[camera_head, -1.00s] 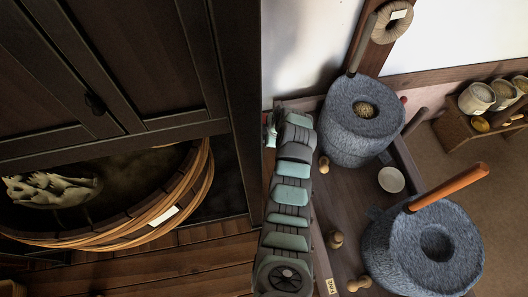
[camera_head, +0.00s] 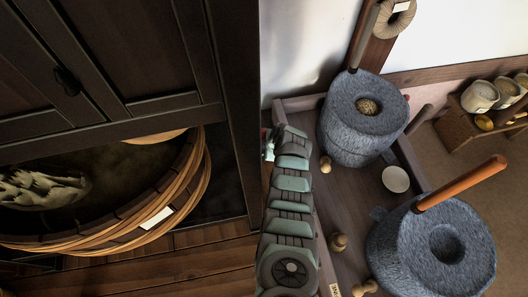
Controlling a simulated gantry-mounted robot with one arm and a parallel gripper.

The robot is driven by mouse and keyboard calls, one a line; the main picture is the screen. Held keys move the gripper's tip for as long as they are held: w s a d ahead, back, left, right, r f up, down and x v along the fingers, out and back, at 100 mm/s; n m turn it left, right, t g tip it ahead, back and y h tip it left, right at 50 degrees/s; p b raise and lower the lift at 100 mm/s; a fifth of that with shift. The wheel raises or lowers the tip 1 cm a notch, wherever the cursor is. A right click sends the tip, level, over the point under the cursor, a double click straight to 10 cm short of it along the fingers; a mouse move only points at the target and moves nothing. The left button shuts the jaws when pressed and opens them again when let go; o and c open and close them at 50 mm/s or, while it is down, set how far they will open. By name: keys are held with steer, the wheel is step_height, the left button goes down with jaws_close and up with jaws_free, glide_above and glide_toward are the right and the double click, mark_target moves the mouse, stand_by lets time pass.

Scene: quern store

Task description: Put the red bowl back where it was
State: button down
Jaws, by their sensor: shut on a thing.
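My arm (camera_head: 293,205) rises from the bottom centre, and its far end is by the cabinet's right edge. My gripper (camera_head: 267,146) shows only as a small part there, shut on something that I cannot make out. No whole red bowl is clear in view. A small red thing (camera_head: 407,97) peeps out behind the far stone quern (camera_head: 362,133), mostly hidden, so I cannot tell what it is.
The near stone quern (camera_head: 398,250) has a wooden handle (camera_head: 462,183) sticking up. Small wooden knobs (camera_head: 338,242) stand beside my arm. A shelf with pots (camera_head: 480,97) is at right.

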steer(key=shift+f, duration=0.1)
steer(key=c, duration=1.6)
jaws_free()
steer(key=p+v, duration=0.2)
steer(key=v, duration=0.1)
steer(key=shift+r+p, duration=0.3)
steer(key=shift+r, duration=0.05)
steer(key=p+v, duration=0.2)
steer(key=v, duration=0.6)
steer(key=shift+s+r, duration=0.15)
steer(key=shift+r, duration=0.05)
steer(key=shift+d, duration=0.1)
